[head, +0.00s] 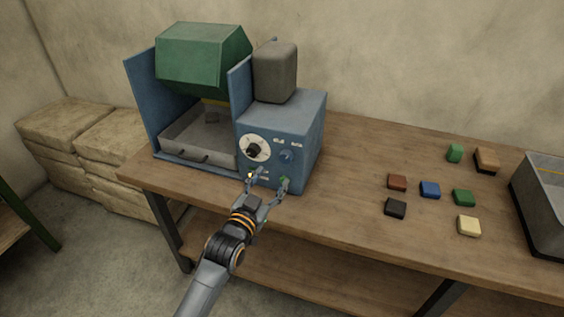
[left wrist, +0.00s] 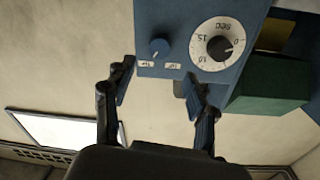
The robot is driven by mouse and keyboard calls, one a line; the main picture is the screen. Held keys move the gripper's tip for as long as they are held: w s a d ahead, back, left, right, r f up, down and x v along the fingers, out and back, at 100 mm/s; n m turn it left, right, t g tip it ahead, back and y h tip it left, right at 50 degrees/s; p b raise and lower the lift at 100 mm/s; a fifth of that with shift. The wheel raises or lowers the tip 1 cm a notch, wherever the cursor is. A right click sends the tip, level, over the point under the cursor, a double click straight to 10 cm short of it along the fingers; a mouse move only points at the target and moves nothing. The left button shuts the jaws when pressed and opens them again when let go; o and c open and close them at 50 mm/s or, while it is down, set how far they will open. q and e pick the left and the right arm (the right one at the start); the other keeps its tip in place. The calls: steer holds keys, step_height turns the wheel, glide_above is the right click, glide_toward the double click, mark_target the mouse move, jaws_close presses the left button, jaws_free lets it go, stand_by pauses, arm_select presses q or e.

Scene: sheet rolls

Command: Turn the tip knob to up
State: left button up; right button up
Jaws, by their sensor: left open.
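A blue machine (head: 290,115) stands on the bench, with a control panel on its front. A small blue knob (head: 288,155) sits at the panel's upper right, below two small labels; it also shows in the left wrist view (left wrist: 159,47). I take it as the tip knob; its label text and exact setting are too small to read. A white dial marked in sec with a black knob (head: 253,149) is beside it. My left gripper (head: 271,178) is open and empty, its fingers spread just in front of the panel's lower part, apart from the blue knob.
A green tilted hopper (head: 203,56) hangs over a grey tray (head: 190,140) at the machine's left. Several coloured blocks (head: 430,190) lie on the bench (head: 350,230) to the right, near a grey bin (head: 542,210). Stacked sacks (head: 65,125) are at the left.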

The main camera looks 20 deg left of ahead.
mark_target(285, 159)
arm_select(q)
steer(key=w, duration=0.8)
steer(key=shift+d+p, duration=0.35)
steer(key=shift+d, duration=0.05)
steer(key=c, duration=1.1)
steer(key=shift+c, duration=0.2)
